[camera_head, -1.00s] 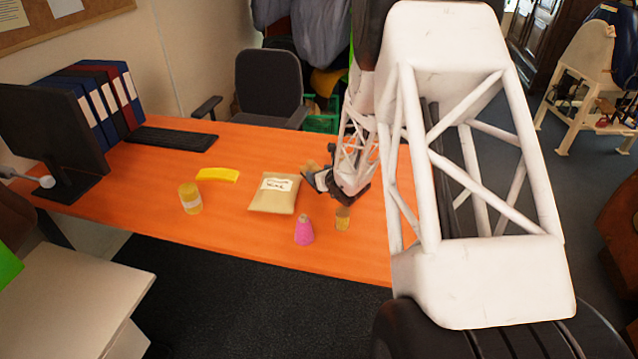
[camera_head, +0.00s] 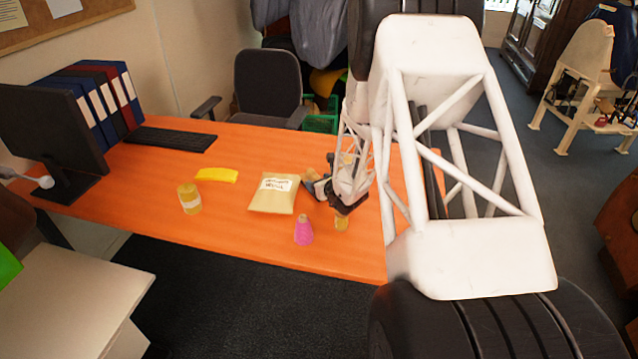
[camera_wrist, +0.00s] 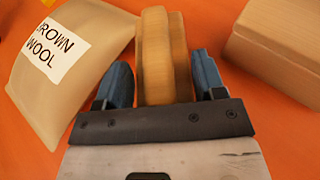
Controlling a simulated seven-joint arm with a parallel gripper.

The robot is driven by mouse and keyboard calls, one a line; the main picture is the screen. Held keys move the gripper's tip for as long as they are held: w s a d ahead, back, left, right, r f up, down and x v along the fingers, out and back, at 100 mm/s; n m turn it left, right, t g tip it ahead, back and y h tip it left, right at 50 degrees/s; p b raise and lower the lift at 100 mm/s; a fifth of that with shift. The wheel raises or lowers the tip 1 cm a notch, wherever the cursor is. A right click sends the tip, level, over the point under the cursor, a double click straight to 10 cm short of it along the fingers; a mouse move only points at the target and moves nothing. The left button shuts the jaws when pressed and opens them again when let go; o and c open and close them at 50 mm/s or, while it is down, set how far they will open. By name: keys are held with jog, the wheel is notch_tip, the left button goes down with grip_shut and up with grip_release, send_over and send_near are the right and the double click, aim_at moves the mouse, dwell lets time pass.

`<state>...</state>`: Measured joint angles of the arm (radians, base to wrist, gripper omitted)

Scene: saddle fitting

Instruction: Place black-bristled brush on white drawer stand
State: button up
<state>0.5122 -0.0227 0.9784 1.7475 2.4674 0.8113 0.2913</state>
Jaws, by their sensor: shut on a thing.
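The brush (camera_wrist: 155,60) shows in the wrist view as a wooden, rounded body between the blue fingers of my gripper (camera_wrist: 158,85). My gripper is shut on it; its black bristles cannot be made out. In the head view my gripper (camera_head: 319,188) is over the right part of the orange desk, just right of the wool packet, with a small brown part of the brush (camera_head: 308,178) showing. The white drawer stand (camera_head: 80,290) appears to be the pale-topped unit at lower left, well apart from my gripper.
The orange desk (camera_head: 150,223) holds a wool packet (camera_head: 271,194), a pink cone (camera_head: 304,231), a yellow jar (camera_head: 190,199), a yellow curved object (camera_head: 216,175) and a small amber object (camera_head: 342,223). A wooden box (camera_wrist: 285,45) is right of the brush. A monitor (camera_head: 45,135) stands left.

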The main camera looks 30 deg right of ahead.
jog(key=o, duration=1)
jog(key=shift+f, duration=0.1)
jog(key=shift+v, duration=0.8)
jog(key=v, duration=0.4)
jog(key=shift+w+r, duration=0.2)
jog(key=shift+r, duration=0.15)
notch_tip(320, 180, up, 6)
jog(key=shift+r, duration=0.2)
jog(key=shift+w+a, duration=0.1)
